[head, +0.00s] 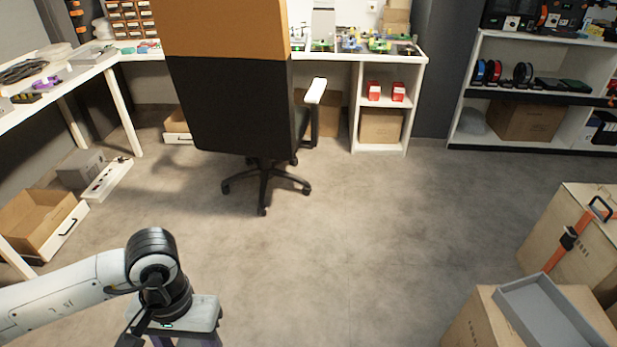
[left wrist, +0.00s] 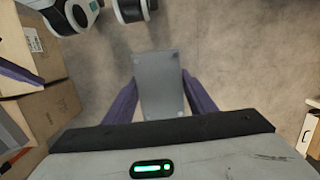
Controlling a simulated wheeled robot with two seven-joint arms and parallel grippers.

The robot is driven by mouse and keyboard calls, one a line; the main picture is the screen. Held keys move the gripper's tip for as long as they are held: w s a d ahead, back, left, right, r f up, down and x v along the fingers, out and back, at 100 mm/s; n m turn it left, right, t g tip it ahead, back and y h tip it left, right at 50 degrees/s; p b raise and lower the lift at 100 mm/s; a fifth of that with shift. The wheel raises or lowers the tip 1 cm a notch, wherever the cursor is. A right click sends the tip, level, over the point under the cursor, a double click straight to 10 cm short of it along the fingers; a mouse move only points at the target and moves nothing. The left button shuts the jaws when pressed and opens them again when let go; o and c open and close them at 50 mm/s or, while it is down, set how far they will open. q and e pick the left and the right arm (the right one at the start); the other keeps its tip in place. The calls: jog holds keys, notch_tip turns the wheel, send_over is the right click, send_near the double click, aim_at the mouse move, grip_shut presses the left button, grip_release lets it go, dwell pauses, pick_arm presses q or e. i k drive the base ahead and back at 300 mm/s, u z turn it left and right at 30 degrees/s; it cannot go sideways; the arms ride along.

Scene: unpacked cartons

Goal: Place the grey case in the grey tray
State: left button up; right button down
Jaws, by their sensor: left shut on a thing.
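The grey case (left wrist: 160,82) shows between the two purple fingers of my left gripper (left wrist: 161,98) in the left wrist view. The gripper is shut on it, above the floor. In the head view my left gripper (head: 185,341) is at the bottom left; its housing and the lower edge of the picture hide the case. The grey tray (head: 548,314) is open and looks empty. It lies on a carton at the bottom right, well to the right of my left gripper. A purple finger (left wrist: 20,74) at the wrist view's left edge appears to be my right gripper's.
The tray's carton (head: 482,322) stands by another carton (head: 567,228) with an orange tape dispenser (head: 567,240). An office chair (head: 235,110) stands ahead. An open drawer (head: 62,230) and a grey box (head: 82,168) are at left. The middle floor is clear.

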aim_at(542, 324)
jog(key=i, duration=2.1)
jog(key=z, duration=3.9)
jog(key=i, duration=0.5)
jog(key=z, duration=0.05)
